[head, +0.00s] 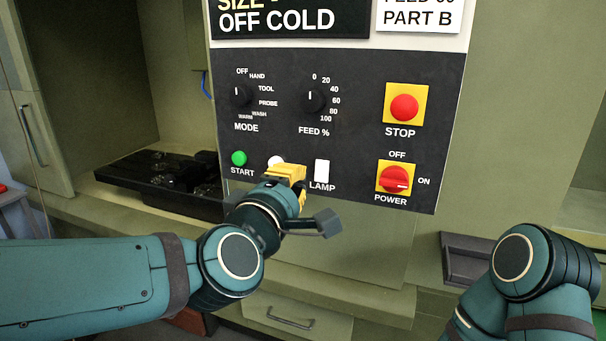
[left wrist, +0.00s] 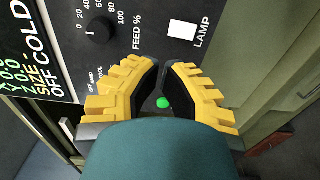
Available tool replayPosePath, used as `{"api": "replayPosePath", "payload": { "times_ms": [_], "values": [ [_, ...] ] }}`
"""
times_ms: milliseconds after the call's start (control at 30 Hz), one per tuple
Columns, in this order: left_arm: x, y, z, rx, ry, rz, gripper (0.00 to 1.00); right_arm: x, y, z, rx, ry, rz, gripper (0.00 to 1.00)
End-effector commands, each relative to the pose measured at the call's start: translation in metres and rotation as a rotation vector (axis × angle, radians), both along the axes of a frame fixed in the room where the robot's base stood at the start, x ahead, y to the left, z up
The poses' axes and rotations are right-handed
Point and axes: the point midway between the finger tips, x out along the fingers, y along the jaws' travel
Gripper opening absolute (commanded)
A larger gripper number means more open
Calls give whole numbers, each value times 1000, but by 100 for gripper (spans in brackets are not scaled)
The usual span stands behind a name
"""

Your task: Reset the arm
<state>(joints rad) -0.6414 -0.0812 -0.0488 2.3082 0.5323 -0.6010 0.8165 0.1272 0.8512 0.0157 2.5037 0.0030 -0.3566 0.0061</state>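A dark control panel (head: 350,130) faces me.
The white LAMP square (head: 322,173) is close right of my left gripper. The red STOP button (head: 404,107) and red POWER switch (head: 395,180), turned to ON, are on the right. The MODE knob (head: 240,94) and FEED knob (head: 314,101) are above. A dark tray (head: 165,180) is at left.

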Motion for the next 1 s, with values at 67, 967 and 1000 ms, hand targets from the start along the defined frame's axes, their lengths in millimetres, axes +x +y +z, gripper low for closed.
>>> {"api": "replayPosePath", "payload": {
  "times_ms": [67,967,1000],
  "values": [
    [-7,2,1,1,0,0,0,0,0,1,0,-1,0,47],
    [30,14,-193,513,260,-94,0,1,0,1,0,-2,-2,47],
    [30,19,-220,575,299,-123,0,1,0,1,0,-2,-2,47]
  ]
}}
